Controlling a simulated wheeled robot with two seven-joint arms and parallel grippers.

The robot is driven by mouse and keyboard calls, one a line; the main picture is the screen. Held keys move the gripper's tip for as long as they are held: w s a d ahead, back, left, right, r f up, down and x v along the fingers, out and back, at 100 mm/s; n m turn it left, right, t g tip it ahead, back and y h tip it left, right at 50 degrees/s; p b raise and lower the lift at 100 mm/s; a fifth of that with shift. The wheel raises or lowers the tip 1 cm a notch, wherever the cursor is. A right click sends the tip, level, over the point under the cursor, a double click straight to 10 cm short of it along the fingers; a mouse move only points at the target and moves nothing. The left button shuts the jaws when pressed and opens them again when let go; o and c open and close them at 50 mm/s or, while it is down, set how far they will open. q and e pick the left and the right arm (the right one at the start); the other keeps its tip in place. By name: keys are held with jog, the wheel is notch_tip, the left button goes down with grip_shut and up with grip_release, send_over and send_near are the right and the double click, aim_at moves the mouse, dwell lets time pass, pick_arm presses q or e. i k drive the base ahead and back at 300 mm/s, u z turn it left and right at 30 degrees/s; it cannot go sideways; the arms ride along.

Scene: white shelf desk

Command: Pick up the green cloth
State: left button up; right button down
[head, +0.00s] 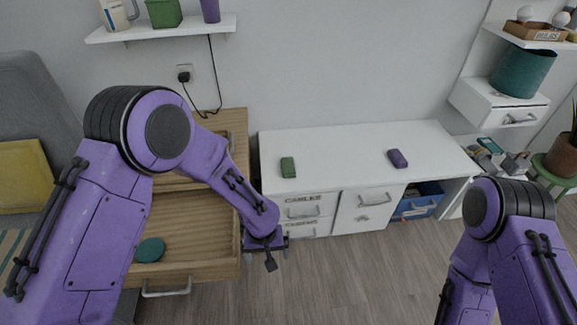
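A small green rectangular piece (288,167) lies on the left part of the white desk top; it looks like a thick folded cloth, but I cannot make out its weave. My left gripper (268,252) hangs in front of the desk's left end, beside the open wooden drawer. It is nearer to me than the green piece and apart from it. Dark parts show on both sides of its purple body, but its fingertips are not clear. My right arm (490,240) comes in at the lower right, and its gripper is not in view.
A purple block (397,158) lies farther right on the white desk (345,150). A wooden drawer (195,225) stands open at left with a teal round item (150,250) inside. A wall shelf (160,30) is above. The desk's middle is clear.

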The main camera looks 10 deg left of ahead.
aim_at(287, 163)
jog(key=i, duration=1.4)
